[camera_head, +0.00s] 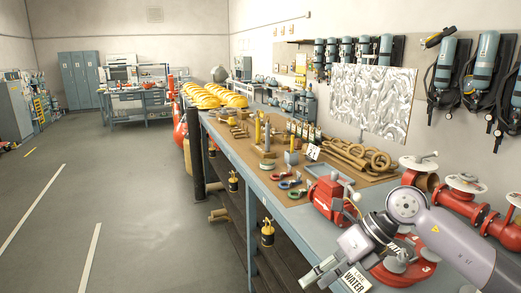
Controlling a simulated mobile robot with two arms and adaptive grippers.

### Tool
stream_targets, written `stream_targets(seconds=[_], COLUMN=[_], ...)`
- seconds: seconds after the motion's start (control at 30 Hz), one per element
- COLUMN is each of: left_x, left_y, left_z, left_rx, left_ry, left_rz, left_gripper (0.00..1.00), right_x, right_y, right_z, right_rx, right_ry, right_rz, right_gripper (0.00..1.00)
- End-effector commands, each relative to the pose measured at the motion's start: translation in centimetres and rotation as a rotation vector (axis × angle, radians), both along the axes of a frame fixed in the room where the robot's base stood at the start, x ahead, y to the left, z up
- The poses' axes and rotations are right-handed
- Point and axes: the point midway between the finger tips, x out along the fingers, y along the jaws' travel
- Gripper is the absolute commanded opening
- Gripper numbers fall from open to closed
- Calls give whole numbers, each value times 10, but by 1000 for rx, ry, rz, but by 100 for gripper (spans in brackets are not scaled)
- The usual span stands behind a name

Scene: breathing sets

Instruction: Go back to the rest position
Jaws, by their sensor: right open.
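My right arm (450,238) comes in from the lower right of the head view. My right gripper (318,274) is at its end, at the front edge of the workbench, low in the picture. Its jaws are open, and I see nothing held between them. A red valve body (328,198) with a white arrow stands on the bench just behind and above the gripper, apart from it as far as I can tell. My left gripper and left arm are not in this view.
The long workbench (262,188) carries tools, rings, yellow helmets (212,95) and red pipes with valves (465,205). Breathing sets (480,70) hang on the right wall. The grey floor (140,210) at left is clear.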

Motion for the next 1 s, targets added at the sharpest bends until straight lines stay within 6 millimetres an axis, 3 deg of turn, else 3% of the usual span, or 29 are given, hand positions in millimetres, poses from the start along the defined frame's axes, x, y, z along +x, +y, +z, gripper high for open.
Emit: stream_targets(seconds=[0.03, 0.1, 0.23, 0.37, 0.47, 0.53, 0.67, 0.77, 0.87, 1.0], left_x=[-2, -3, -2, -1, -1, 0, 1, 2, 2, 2], left_y=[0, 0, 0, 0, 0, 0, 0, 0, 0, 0], left_z=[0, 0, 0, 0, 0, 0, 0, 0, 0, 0], left_rx=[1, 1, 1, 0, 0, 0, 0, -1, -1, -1], left_ry=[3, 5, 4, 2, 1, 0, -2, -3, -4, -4], left_rz=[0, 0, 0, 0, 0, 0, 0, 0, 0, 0], left_gripper=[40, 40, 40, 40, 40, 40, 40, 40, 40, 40], right_x=[-11, -25, -38, -29, -9, 6, 25, 20, -5, -63], right_y=[34, 78, 128, 129, 103, 75, 15, -28, -58, -82], right_z=[0, 15, 63, 106, 118, 111, 60, -4, -70, -151], right_rx=[135, 364, 799, 1192, 1446, 1590, 1766, 1804, 1757, 1585], right_ry=[14, 35, 109, 227, 338, 427, 602, 744, 869, 1024], right_rz=[18, 12, -91, -308, -550, -753, -1197, -1573, -1923, -2359], right_gripper=[44, 44, 44, 44, 44, 44, 44, 44, 44, 44])
